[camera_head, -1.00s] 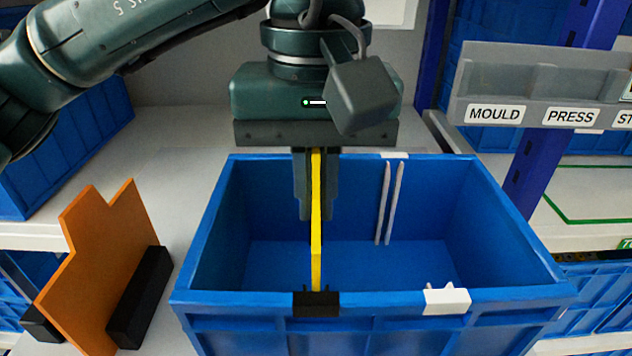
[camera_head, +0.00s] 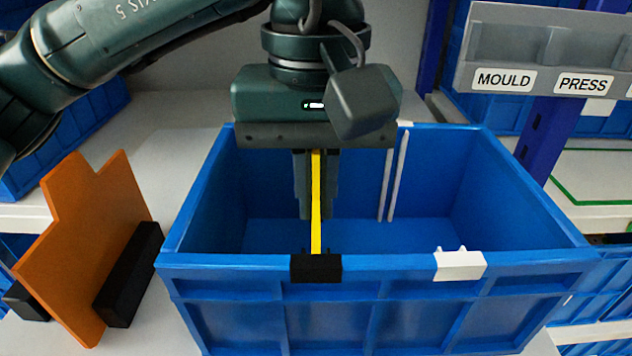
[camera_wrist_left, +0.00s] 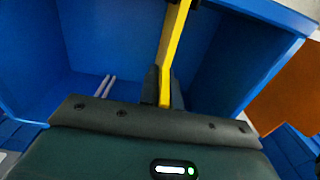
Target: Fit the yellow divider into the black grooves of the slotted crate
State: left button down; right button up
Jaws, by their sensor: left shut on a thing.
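My left gripper (camera_head: 316,212) is shut on the yellow divider (camera_head: 316,185), which shows edge-on as a thin upright strip. The gripper hangs inside the blue slotted crate (camera_head: 390,268), its palm block in front of the far wall's rim. The divider's near edge lines up with the black groove piece (camera_head: 316,268) on the near wall. Whether it sits in that groove cannot be told. The far black groove is hidden behind my gripper. The left wrist view also shows the divider (camera_wrist_left: 172,50) between the fingers. My right gripper is not in view.
White groove pieces sit to the right, on the near rim (camera_head: 460,265) and the far wall (camera_head: 398,175). An orange notched panel (camera_head: 80,245) stands in a black holder (camera_head: 130,275) left of the crate. A grey labelled rack (camera_head: 550,50) stands at right.

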pick_arm(q)
jog(key=shift+f, duration=0.15)
jog(key=c, duration=1.5)
grip_release()
jog(key=shift+r, duration=0.2)
notch_tip(320, 180, up, 11)
jog(key=shift+r+p, duration=0.15)
jog(key=shift+p, duration=0.75)
jog(key=shift+r, duration=0.75)
